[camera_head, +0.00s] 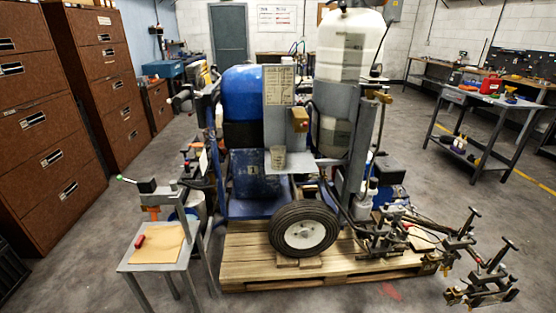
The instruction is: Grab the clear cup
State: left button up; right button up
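A small clear cup (278,157) stands upright on a light grey ledge (288,171) at the front of the blue line striper (241,95). It is near the middle of the view, below a grey panel with a printed sheet and above the black front wheel. The cup looks translucent and greyish; its contents are too small to tell. Neither of my grippers shows in the head view.
The striper stands on a wooden pallet (245,270), with metal clamp arms (480,275) jutting out at right. A small grey table (160,258) stands front left. Brown cabinets (30,120) line the left; a workbench (490,103) is at right.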

aim_at(278, 158)
jog(key=i+j+z, duration=0.4)
jog(key=j, duration=0.25)
jog(key=i+j+z, duration=0.2)
jog(key=j, duration=0.15)
